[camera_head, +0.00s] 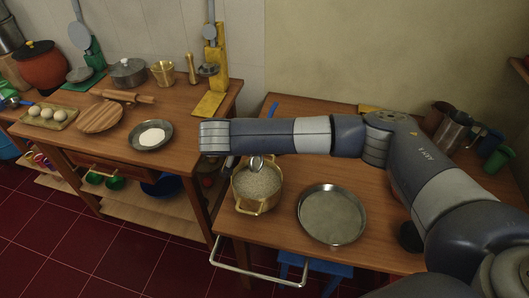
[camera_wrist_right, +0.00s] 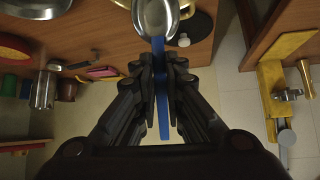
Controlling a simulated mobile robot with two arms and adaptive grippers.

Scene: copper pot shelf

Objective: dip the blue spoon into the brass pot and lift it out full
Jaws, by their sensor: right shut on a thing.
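The brass pot (camera_head: 243,207) stands on the right-hand table near its front left corner, filled with pale grains. My right arm reaches across above it and hides my right gripper in the head view. In the right wrist view my right gripper (camera_wrist_right: 160,65) is shut on the blue handle of the blue spoon (camera_wrist_right: 159,95). The spoon's metal bowl points away from the fingers and is cut off at the top. In the head view the spoon's bowl (camera_head: 256,162) shows just below my arm, over the pot's far side. I cannot tell whether it holds grains. My left gripper is not in view.
A round metal pan (camera_head: 332,240) stands to the right of the pot. A metal rail (camera_head: 258,272) runs along the table's front. Another table on the left bears a plate of white powder (camera_head: 150,148), a wooden board (camera_head: 100,117) and eggs (camera_head: 47,113).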

